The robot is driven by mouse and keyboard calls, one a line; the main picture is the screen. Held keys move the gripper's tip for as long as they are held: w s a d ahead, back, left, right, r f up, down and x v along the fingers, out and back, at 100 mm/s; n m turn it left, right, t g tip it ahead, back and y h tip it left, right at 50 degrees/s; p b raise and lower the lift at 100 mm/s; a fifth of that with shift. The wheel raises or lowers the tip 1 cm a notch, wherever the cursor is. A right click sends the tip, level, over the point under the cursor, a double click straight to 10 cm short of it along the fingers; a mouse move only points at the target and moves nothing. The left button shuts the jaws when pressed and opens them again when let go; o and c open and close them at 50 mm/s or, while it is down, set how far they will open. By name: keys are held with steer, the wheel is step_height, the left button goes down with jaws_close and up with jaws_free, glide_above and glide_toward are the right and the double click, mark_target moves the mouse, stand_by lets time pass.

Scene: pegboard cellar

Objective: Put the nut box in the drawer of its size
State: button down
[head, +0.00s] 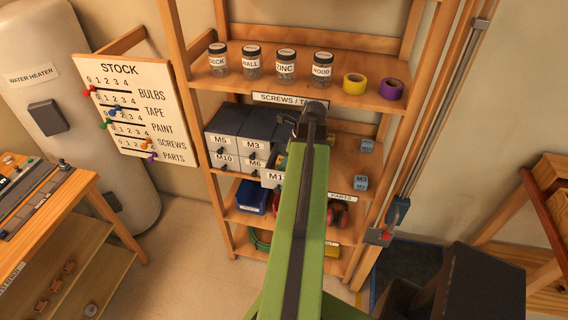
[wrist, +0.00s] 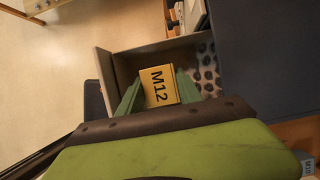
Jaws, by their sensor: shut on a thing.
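The nut box (wrist: 158,86) is yellow and labelled M12. My gripper (wrist: 158,92) is shut on it, with one green finger on each side, in the wrist view. The box is over or inside an open drawer (wrist: 104,66); its exact height is unclear. Dark nuts (wrist: 208,76) lie on the drawer's pale floor. In the head view, a pulled-out drawer front (head: 272,179) reads "M1", with the rest hidden by my arm. Other drawers in the dark cabinet (head: 228,120) read M5 (head: 220,139), M3 (head: 254,146), M10 (head: 222,161) and M6 (head: 256,165). My gripper is hidden there.
Labelled jars (head: 285,65) and tape rolls (head: 391,89) stand on the shelf above. Small blue boxes (head: 366,145) sit on the right of the drawer shelf. A blue bin (head: 251,196) is below. The stock board (head: 140,110) hangs at left; a workbench (head: 40,205) stands lower left.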

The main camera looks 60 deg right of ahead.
steer(key=shift+f+b, duration=0.4)
steer(key=shift+f, duration=0.1)
steer(key=c, duration=0.8)
jaws_free()
steer(key=p+v, duration=0.8)
steer(key=shift+w+r, duration=0.1)
steer(key=shift+r, duration=0.3)
